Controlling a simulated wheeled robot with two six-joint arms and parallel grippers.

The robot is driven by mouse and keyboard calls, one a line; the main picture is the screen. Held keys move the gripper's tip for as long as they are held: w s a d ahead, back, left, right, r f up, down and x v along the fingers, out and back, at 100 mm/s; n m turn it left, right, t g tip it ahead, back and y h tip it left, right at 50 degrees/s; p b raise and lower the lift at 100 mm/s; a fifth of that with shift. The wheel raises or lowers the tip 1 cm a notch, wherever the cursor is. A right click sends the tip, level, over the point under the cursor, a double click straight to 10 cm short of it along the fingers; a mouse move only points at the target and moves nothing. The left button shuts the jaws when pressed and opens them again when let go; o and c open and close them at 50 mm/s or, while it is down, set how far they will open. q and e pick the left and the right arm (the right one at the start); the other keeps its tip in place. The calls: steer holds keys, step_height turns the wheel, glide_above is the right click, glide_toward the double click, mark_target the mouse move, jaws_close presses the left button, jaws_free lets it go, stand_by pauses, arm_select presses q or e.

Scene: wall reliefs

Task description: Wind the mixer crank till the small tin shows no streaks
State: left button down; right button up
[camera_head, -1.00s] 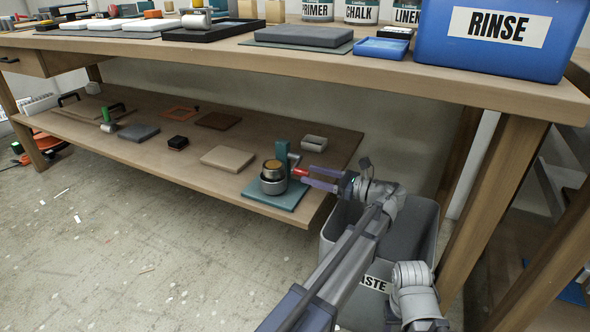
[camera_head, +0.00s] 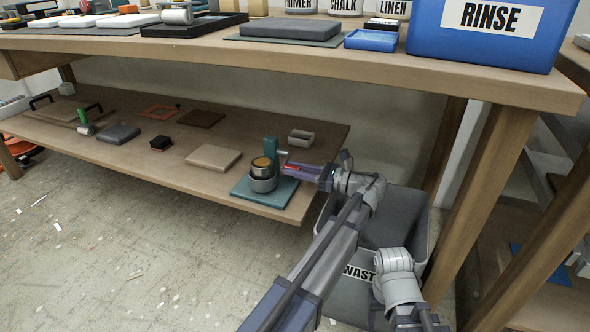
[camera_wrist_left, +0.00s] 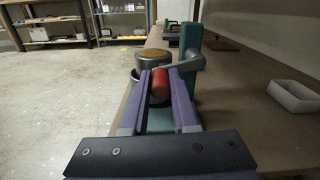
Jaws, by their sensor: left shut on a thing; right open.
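The mixer (camera_head: 271,150) has a teal base plate and post and stands near the right end of the lower shelf. The small tin (camera_head: 262,171), grey metal with an ochre-brown top, sits upright in its holder; it also shows in the left wrist view (camera_wrist_left: 139,62). I cannot make out streaks. My left gripper (camera_head: 290,166) is shut on the red crank handle (camera_wrist_left: 161,86), which lies between its purple fingers. The grey crank arm (camera_wrist_left: 186,64) runs from the handle to the post.
A grey waste bin (camera_head: 358,272) stands below my left arm. A small grey tray (camera_head: 301,137) lies behind the mixer and a beige slab (camera_head: 213,157) to its left. The upper tabletop (camera_head: 300,56) overhangs the shelf, and a blue rinse tub (camera_head: 480,45) stands on it.

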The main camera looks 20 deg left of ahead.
arm_select(q)
steer(key=shift+f, duration=0.1)
steer(key=shift+f+n+b, duration=0.25)
steer(key=shift+n+b, duration=0.1)
steer(key=shift+n, duration=0.35)
steer(key=c, duration=0.7)
jaws_free()
steer(key=shift+w, duration=0.1)
